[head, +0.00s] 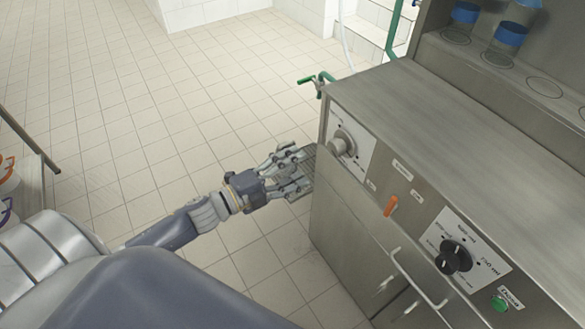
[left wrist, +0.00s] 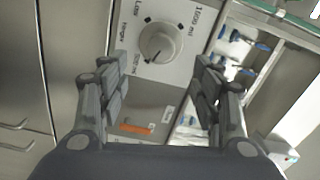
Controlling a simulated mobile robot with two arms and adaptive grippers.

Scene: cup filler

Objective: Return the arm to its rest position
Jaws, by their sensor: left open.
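My left arm reaches in from the lower left of the head view. Its gripper (head: 303,170) is open and empty, close in front of the left end of the steel filler machine (head: 470,130). The grey dial knob (head: 342,143) on the machine's front panel is just beyond the fingers. In the left wrist view the open fingers (left wrist: 160,88) frame the same knob (left wrist: 157,41) on its white scale plate. A gap to the knob seems to remain, but contact is hard to judge. My right gripper is not in view.
The front panel also carries an orange lever (head: 390,207), a black knob (head: 453,257) and a green button (head: 499,303). A handle (head: 418,280) sticks out below. Blue-marked cups (head: 510,38) stand on the shelf. Tiled floor (head: 150,120) left of the machine is clear.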

